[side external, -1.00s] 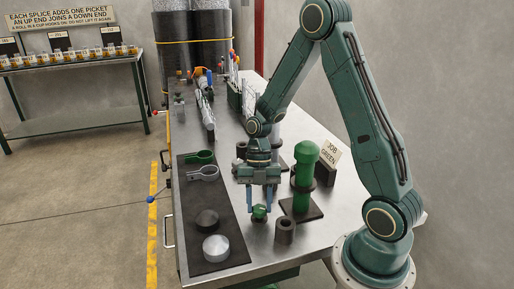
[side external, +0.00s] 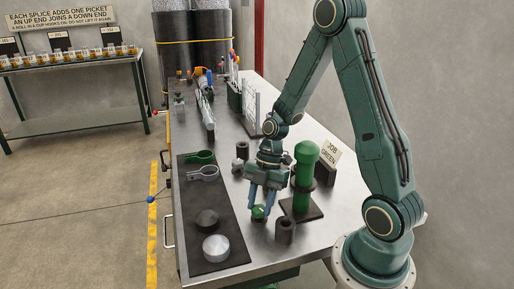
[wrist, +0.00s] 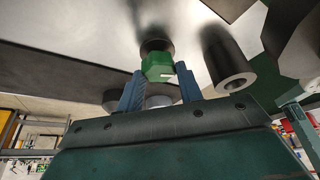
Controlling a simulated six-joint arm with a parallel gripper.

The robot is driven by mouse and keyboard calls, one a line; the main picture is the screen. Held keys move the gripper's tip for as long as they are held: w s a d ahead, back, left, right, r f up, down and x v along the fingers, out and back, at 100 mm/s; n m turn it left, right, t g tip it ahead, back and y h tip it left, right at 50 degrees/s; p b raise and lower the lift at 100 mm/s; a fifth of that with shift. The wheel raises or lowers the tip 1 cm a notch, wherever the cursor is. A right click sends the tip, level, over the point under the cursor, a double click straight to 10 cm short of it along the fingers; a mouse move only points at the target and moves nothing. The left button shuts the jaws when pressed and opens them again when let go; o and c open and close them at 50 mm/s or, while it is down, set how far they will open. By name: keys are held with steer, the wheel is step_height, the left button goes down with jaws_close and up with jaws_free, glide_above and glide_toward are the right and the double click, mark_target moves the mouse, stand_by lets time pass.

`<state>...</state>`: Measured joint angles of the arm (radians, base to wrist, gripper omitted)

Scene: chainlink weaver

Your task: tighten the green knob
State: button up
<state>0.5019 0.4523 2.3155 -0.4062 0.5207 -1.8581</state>
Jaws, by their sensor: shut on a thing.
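The green knob (side external: 258,212) is low over the steel bench top, beside the dark mat. It also shows in the wrist view (wrist: 157,68), with a dark round part (wrist: 155,46) just beyond it. My gripper (side external: 260,208) points down with its blue fingers on either side of the knob, shut on it. In the wrist view the fingers (wrist: 158,80) flank the knob's green faces. The fingers hide part of the knob in the side view.
A green post (side external: 304,172) on a dark plate stands close to the right of my gripper. A dark hollow cylinder (side external: 285,232) is in front. The dark mat (side external: 231,237) holds a green clamp (side external: 201,157), a grey clamp (side external: 204,173), and black and silver discs. A "JOB GREEN" sign (side external: 332,151) stands behind.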

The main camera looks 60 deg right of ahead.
mark_target(261, 205)
steer(key=shift+m+t, duration=0.3)
steer(key=shift+m, duration=0.5)
steer(key=o, duration=1)
steer(key=shift+r, duration=0.15)
step_height(261, 205, up, 20)
steer(key=shift+f, duration=0.15)
stand_by(0.3)
